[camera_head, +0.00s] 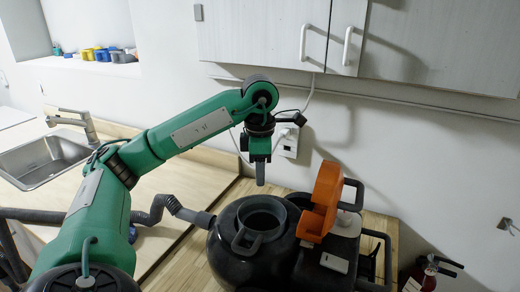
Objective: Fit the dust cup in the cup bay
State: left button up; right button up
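A round grey cup-like part with a loop handle, apparently the dust cup (258,238), sits at the top opening of a rounded black vacuum body (225,262). Its inside looks dark and hollow. The cup bay cannot be told apart from it, and how deep the cup sits is unclear. An orange lid (322,195) stands raised on the right of the opening. My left gripper (260,180) points down above the back of the grey part, apart from it. Its fingers overlap edge-on, so their gap does not show. Nothing is visibly held. My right gripper is not in view.
A grey hose (172,205) joins the vacuum's left side. A sink (45,158) with a faucet is at the left. White cabinets (265,32) hang above, and a wall outlet (289,143) is behind. Bare wooden counter (178,186) shows left of the vacuum.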

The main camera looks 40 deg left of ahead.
pick_arm(q)
notch_tip(320, 180, up, 6)
jog(key=p, duration=0.2)
dwell(0.8)
